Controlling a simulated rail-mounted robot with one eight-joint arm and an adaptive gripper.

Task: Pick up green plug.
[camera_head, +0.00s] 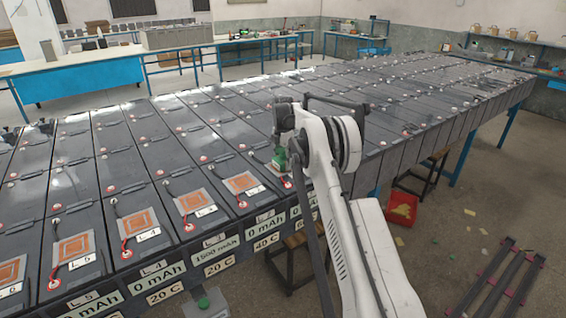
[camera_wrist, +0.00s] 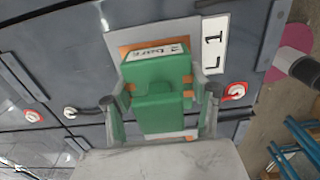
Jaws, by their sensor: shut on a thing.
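The green plug (camera_wrist: 158,82) is a green block with a white label on its top edge, seen large in the middle of the wrist view. My gripper (camera_wrist: 160,100) is shut on it, with a finger on each side. In the head view the green plug (camera_head: 279,157) shows small beside my gripper, over the front battery row, partly hidden by my arm. In the wrist view an orange-and-silver pad (camera_wrist: 124,48) shows behind the plug, next to the "L 1" label (camera_wrist: 214,44). I cannot tell whether the plug touches the pad.
Rows of grey batteries (camera_head: 130,150) fill the long bench. Other orange pads (camera_head: 194,201) lie on the front batteries. A second green object (camera_head: 203,303) is low at the front. A red bin (camera_head: 402,208), stools and dark rails (camera_head: 497,280) stand on the floor at right.

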